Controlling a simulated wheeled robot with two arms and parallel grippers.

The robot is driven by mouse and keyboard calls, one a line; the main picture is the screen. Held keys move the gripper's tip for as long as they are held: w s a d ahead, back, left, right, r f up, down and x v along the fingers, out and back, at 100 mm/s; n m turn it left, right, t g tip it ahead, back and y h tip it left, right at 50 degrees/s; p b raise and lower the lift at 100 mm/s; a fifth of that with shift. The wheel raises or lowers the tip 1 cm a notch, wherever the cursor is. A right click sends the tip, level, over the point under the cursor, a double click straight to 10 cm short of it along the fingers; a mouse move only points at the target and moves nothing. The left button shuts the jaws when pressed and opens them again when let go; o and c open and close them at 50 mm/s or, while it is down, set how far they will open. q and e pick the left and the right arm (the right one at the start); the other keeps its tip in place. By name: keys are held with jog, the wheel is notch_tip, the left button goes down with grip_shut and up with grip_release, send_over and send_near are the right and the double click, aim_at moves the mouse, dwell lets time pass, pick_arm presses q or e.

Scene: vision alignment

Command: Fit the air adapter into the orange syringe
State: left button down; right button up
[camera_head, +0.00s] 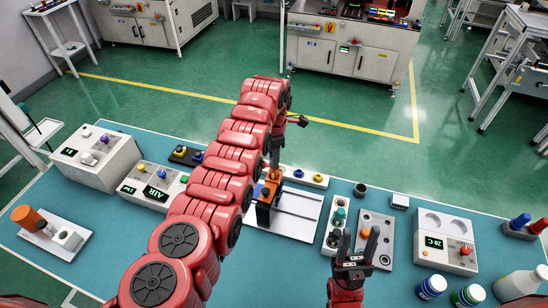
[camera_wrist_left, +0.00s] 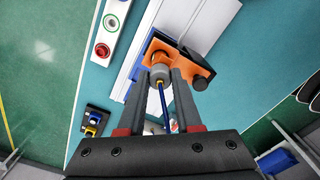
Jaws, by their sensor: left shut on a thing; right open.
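My left gripper (camera_head: 272,172) is over the white fixture plate at the middle of the table, partly hidden by my red arm. In the left wrist view its fingers (camera_wrist_left: 161,74) are shut on a grey round fitting with a thin blue tube (camera_wrist_left: 163,100), which looks like the air adapter (camera_wrist_left: 160,74). The fitting is right at an orange holder (camera_wrist_left: 182,56) with a black knob; the holder also shows in the head view (camera_head: 266,192). Whether the fitting is seated or only above it, I cannot tell. No syringe barrel is clearly visible. My right gripper (camera_head: 354,242) is open and empty.
An orange cylinder (camera_head: 27,217) leans on a white stand at the far left. An AIR control box (camera_head: 152,187) is left of my arm. Grey fixture blocks (camera_head: 374,240) and a temperature box (camera_head: 444,244) are at the right. Bottles (camera_head: 431,287) stand at the front right.

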pick_arm(q)
jog(key=shift+f+b, duration=0.3)
jog(key=shift+b, duration=0.1)
dwell(0.3)
jog(key=c, duration=0.5)
grip_release()
jog(key=shift+o, duration=0.3)
jog(key=o, duration=0.3)
jog(key=shift+r, duration=0.1)
jog(key=shift+r, duration=3.45)
jog(key=shift+s+f, duration=0.1)
jog(key=shift+f, duration=0.05)
